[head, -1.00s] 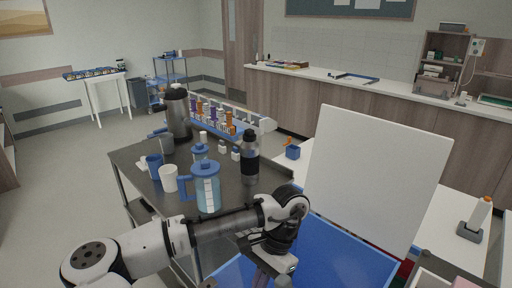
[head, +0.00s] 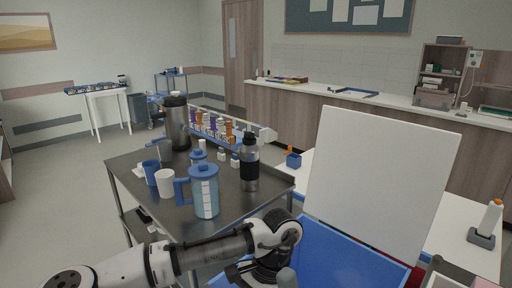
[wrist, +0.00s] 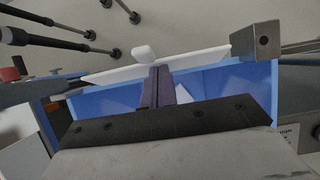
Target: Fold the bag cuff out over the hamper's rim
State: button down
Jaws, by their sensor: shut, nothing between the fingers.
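The blue hamper (head: 345,262) is at the bottom of the head view, cut off by the frame edge, with a large white panel (head: 375,185) standing upright at its far side. I cannot tell whether this strip is the bag cuff or the panel edge-on. My gripper's fingers (wrist: 158,72) are together and empty, over the blue opening. In the head view the fingers are out of sight.
A steel cart (head: 235,208) on the left holds a blue-lidded jug (head: 205,192), a dark bottle (head: 249,165), cups and a flask (head: 177,123). A white surface (head: 455,235) at right carries a grey holder (head: 481,237). Floor is clear at far left.

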jog(key=shift+s+a+f, duration=0.4)
jog(key=shift+s+a, duration=0.3)
jog(key=shift+s+f, duration=0.1)
jog(key=shift+f, duration=0.05)
jog(key=shift+s+a+f, duration=0.4)
jog(key=shift+a+f, duration=0.1)
jog(key=shift+f, duration=0.2)
notch_tip(320, 180, up, 7)
jog(key=p, duration=0.7)
